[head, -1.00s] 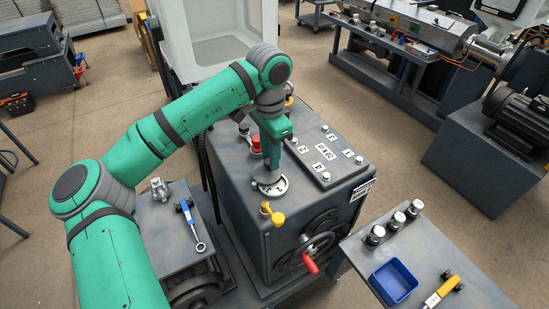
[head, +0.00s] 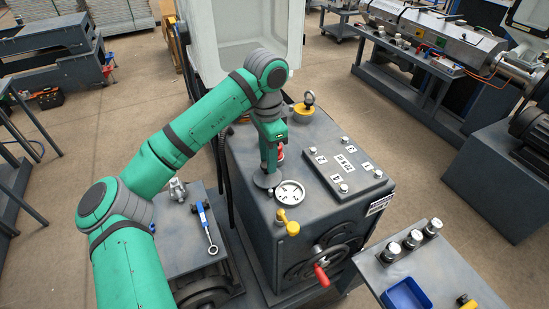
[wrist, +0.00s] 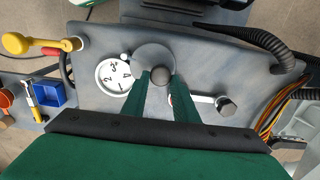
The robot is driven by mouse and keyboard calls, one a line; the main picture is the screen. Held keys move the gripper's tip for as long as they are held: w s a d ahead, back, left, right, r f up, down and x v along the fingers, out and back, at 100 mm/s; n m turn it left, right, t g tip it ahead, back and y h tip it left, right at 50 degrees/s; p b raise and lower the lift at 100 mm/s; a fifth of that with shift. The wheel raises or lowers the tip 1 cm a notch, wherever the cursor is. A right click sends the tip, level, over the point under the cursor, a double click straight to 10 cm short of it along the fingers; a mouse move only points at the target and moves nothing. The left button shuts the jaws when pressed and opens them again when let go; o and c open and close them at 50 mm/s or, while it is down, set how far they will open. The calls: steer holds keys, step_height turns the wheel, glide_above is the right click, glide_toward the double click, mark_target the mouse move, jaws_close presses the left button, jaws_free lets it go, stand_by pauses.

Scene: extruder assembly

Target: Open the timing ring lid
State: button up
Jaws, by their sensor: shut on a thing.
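The timing ring lid (head: 266,181) is a flat grey disc on top of the dark grey machine box. It sits swung to the side of the white numbered dial (head: 291,192), which is almost fully uncovered. My gripper (head: 268,172) is above the lid, pointing down. In the wrist view my gripper (wrist: 159,80) has its fingers shut on the lid's round dark knob (wrist: 160,75). The lid (wrist: 152,53) shows there behind the knob, with the dial (wrist: 112,76) to its left, slightly overlapped. The fingers partly hide the knob.
A yellow handle (head: 286,223) stands in front of the dial. A raised plate (head: 345,165) with several bolts lies to the right. A handwheel (head: 320,258) is on the box's front. A side table holds a blue bin (head: 407,296).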

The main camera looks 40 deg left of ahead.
steer(key=o, duration=0.8)
steer(key=shift+a, duration=0.15)
steer(key=shift+r, duration=3.5)
step_height(320, 180, up, 11)
steer(key=shift+f, duration=0.1)
